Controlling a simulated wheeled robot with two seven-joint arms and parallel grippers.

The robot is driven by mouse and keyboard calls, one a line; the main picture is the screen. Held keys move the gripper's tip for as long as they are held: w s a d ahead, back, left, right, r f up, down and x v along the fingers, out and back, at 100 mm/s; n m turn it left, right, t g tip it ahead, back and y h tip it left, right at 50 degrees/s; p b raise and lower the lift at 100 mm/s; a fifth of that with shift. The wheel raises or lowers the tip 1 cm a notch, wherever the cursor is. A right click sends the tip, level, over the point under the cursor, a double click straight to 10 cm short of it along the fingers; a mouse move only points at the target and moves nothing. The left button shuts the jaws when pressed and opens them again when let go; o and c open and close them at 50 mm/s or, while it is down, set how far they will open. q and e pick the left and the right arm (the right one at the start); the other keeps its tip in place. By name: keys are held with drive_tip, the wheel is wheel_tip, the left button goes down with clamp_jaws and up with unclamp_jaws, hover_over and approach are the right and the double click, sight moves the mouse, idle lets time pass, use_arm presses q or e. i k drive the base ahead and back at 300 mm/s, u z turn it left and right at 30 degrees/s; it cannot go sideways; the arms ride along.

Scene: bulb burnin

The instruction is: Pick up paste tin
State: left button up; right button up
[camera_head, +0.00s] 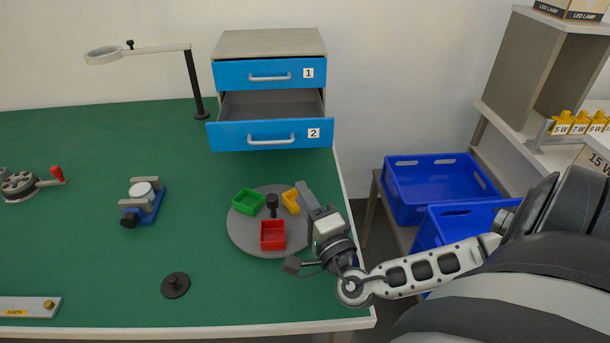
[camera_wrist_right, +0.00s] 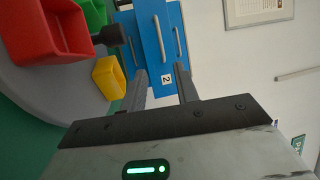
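No object here is clearly recognisable as the paste tin. A round white-topped piece (camera_head: 142,188) sits in a small blue fixture on the bench; I cannot tell whether it is a tin. Drawer 2 (camera_head: 230,137) is pulled out, and the visible part of its inside looks empty. My right gripper (camera_head: 307,194) is above the right edge of the grey turntable, in front of the drawers. In the right wrist view its two fingers (camera_wrist_right: 163,87) are apart with nothing between them, pointing toward the blue drawer fronts (camera_wrist_right: 152,60). My left gripper is out of view.
The turntable (camera_head: 241,234) carries green (camera_head: 248,201), yellow (camera_head: 291,202) and red (camera_head: 273,235) trays around a dark knob. A black knobbed disc (camera_head: 175,285) lies in front. A ring on a stand (camera_head: 196,85) rises at the back. Blue crates (camera_head: 433,186) stand right of the bench.

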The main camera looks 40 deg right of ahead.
sight(144, 189)
drive_tip(key=k, duration=1)
